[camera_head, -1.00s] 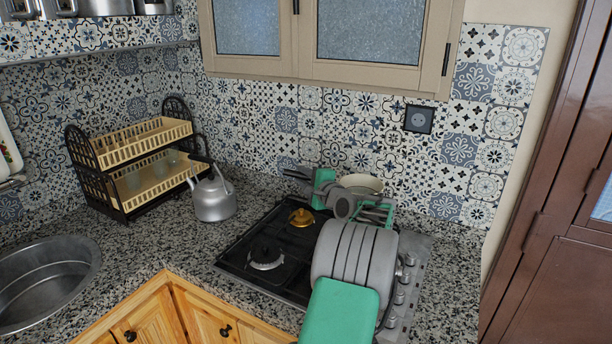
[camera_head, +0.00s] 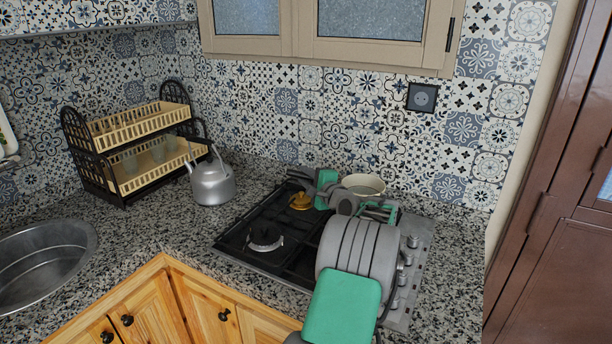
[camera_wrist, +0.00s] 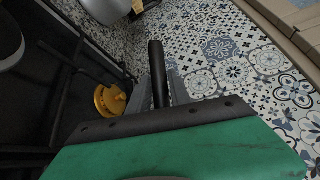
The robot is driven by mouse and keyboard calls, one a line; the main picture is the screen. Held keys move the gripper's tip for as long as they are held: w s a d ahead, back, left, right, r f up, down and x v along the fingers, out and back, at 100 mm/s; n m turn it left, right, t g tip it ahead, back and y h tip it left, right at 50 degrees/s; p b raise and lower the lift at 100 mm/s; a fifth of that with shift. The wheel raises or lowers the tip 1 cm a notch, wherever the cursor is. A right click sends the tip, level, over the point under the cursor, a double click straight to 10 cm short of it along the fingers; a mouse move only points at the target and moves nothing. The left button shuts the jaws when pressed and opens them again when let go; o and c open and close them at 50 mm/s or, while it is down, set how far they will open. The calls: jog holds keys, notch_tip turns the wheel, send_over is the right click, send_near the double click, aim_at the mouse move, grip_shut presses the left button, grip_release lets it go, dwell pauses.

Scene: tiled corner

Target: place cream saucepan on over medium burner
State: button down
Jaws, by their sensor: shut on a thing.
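The cream saucepan (camera_head: 365,182) shows in the head view as a pale round rim behind my arm, at the back right of the stove. Its lower part is hidden, so I cannot tell whether it touches the stove. My gripper (camera_head: 303,180) is shut on a dark handle (camera_wrist: 157,72), which stands between the fingers in the wrist view; the pan body is out of that view. The black gas stove (camera_head: 240,243) has a brass-coloured burner (camera_head: 300,201) at the back left and a dark-capped burner (camera_head: 265,239) at the front left. My arm hides the right side.
A metal kettle (camera_head: 212,184) stands on the granite counter left of the stove. A dish rack (camera_head: 135,155) stands farther left, with the sink (camera_head: 45,265) in front of it. The tiled wall (camera_head: 340,125) is close behind the stove. Stove knobs line the right edge.

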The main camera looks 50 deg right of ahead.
jog(key=shift+f+b, duration=0.2)
jog(key=shift+b, duration=0.1)
dwell(0.5)
jog(key=c, duration=1.1)
grip_release()
jog(key=shift+f, duration=0.15)
